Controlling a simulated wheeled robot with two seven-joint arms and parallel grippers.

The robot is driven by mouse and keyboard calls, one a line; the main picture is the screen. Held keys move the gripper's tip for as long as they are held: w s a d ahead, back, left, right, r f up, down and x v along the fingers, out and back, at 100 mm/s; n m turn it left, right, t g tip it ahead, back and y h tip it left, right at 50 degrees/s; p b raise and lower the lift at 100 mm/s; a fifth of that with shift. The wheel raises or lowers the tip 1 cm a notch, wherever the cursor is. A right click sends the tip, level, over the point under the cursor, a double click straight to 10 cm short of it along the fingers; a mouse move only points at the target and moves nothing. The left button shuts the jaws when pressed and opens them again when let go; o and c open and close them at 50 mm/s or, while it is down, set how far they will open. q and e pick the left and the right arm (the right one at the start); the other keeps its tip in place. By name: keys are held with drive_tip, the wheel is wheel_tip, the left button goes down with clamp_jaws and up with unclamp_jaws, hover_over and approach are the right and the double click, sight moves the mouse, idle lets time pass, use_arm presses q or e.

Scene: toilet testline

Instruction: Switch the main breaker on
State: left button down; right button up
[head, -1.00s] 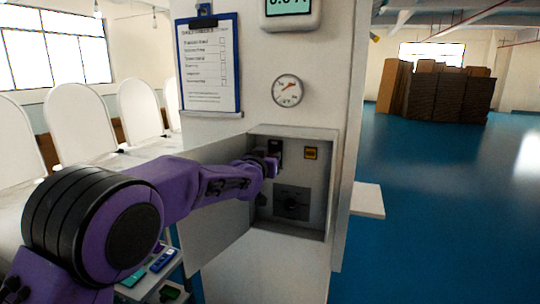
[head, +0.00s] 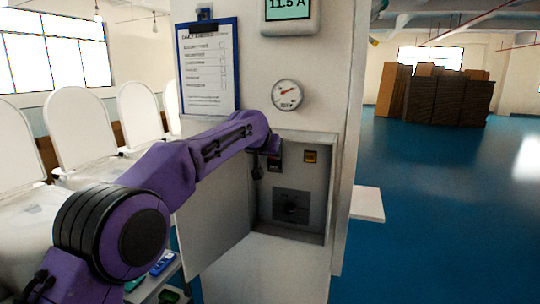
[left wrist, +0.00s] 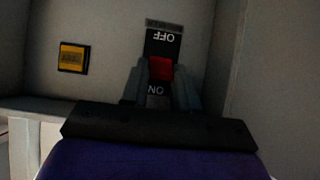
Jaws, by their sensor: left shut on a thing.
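The main breaker (head: 274,164) is a small dark switch inside the open wall box (head: 310,222), partly hidden by my left gripper (head: 268,152). In the left wrist view it is upside down, with a black OFF label (left wrist: 162,40), a red lever (left wrist: 160,68) and an ON label (left wrist: 156,90). The fingers of my left gripper (left wrist: 160,84) stand on both sides of the lever and are shut on it. The lever shows between the two labels. My right gripper is not in view.
The box door (head: 214,215) hangs open at the left. A rotary switch (head: 291,207) and a yellow-framed part (head: 311,157) are in the box. Above are a gauge (head: 287,95), a display reading 11.5 A (head: 289,12) and a clipboard (head: 207,68).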

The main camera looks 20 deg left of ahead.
use_arm(q)
drive_tip(key=shift+r, duration=0.2)
drive_tip(key=c, duration=0.8)
unclamp_jaws()
drive_tip(key=shift+f, duration=0.1)
drive_tip(key=shift+c, duration=0.2)
drive_tip(key=b+v, duration=0.4)
drive_tip(key=v, duration=0.6)
drive_tip(key=shift+s+b, duration=0.15)
drive_tip(key=shift+b, duration=0.2)
